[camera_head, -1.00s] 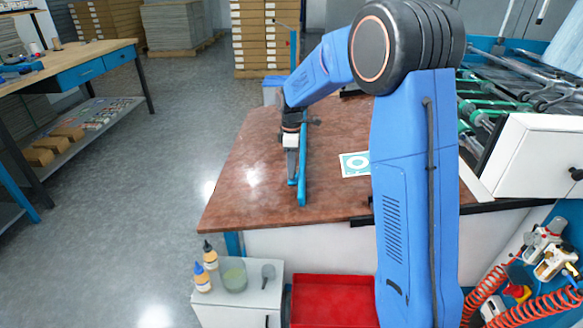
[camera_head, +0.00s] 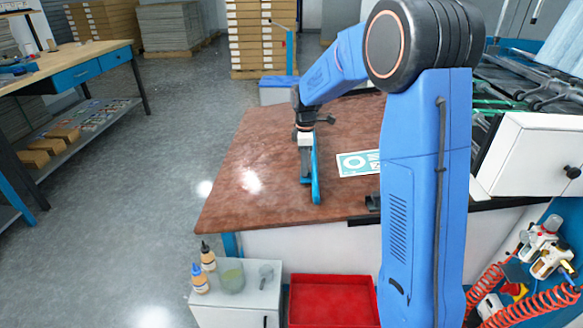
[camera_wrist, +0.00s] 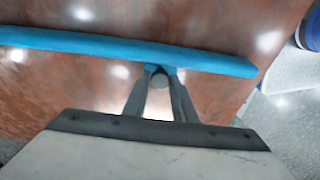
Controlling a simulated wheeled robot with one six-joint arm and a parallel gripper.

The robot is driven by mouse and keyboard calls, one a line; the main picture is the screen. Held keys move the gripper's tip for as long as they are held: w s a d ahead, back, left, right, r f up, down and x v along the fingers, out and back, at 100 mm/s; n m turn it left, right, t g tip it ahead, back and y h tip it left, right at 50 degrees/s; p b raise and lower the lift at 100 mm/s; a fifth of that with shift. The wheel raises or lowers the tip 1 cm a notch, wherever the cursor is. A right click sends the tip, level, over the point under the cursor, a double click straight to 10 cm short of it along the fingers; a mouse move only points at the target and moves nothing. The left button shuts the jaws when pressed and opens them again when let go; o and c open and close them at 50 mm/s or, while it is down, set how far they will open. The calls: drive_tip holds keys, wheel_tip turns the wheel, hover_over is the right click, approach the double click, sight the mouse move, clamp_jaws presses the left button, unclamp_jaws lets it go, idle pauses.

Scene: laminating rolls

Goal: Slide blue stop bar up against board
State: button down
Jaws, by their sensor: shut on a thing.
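The blue stop bar (camera_head: 316,182) lies on the brown tabletop, running from front to back. In the wrist view the bar (camera_wrist: 120,48) crosses the upper part of the picture, and its left end is cut off. My gripper (camera_head: 306,181) is at the bar's left side. In the wrist view my gripper's fingers (camera_wrist: 161,80) are closed around a small dark round piece beside the bar's blue bracket. The board (camera_head: 357,163), white with teal print, lies flat to the right of the bar. A strip of bare table separates them.
The brown table (camera_head: 245,185) is clear to the left of the bar. A small dark block (camera_head: 373,202) sits at the front edge. A red tray (camera_head: 333,300) and a white cabinet with bottles (camera_head: 237,305) stand below in front. Machine rails are at right.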

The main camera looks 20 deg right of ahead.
drive_tip(key=d, duration=0.2)
drive_tip(key=s+d+r, duration=0.1)
drive_tip(key=d, duration=0.1)
drive_tip(key=s+d, duration=0.1)
drive_tip(key=d, duration=0.2)
drive_tip(key=shift+s+r, duration=0.15)
drive_tip(key=shift+r, duration=0.05)
drive_tip(key=c, duration=1.5)
unclamp_jaws()
drive_tip(key=shift+o, duration=0.2)
wheel_tip(320, 180, up, 17)
drive_tip(key=shift+r, duration=0.2)
